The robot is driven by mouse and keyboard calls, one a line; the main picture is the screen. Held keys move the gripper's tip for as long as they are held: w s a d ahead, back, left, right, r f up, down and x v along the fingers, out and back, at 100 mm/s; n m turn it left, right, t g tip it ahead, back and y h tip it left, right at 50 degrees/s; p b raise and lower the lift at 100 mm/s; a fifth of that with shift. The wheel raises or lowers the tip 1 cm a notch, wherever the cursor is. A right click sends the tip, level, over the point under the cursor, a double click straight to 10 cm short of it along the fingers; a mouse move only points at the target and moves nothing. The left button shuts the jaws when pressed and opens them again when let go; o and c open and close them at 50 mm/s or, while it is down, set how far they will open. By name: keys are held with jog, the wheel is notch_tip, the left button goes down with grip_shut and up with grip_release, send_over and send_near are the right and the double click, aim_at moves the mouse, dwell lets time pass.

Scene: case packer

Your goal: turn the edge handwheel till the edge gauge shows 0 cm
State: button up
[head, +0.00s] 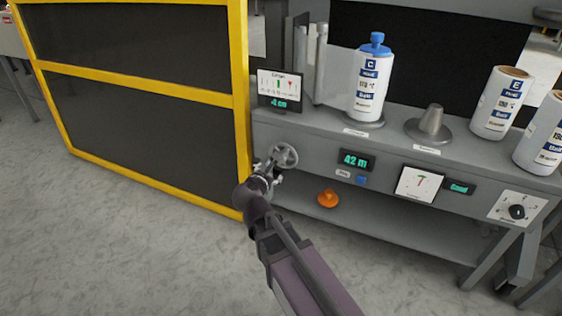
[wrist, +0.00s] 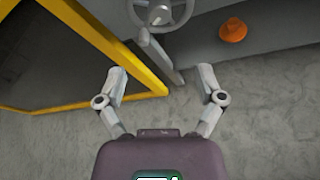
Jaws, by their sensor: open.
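The edge handwheel (head: 283,156) is a grey spoked wheel on the front of the grey machine, at its left end. It also shows at the top of the wrist view (wrist: 160,12), partly cut off. The edge gauge (head: 279,105) is a small dark display under a white card above the wheel; its green digits seem to read -2 cm, though they are small. My gripper (head: 268,172) is just in front of and below the wheel in the head view.
A yellow-framed dark guard panel (head: 150,97) stands close on the left. An orange knob-like object (head: 328,198) is right of my gripper, low on the machine. A 42 m display (head: 357,160) and a dial (head: 516,212) are farther right.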

jog(key=shift+w, duration=0.15)
jog(key=b+x, duration=0.5)
jog(key=x, duration=0.8)
jog(key=shift+w+d, duration=0.15)
jog(key=shift+w, duration=0.1)
jog(key=shift+f, duration=0.15)
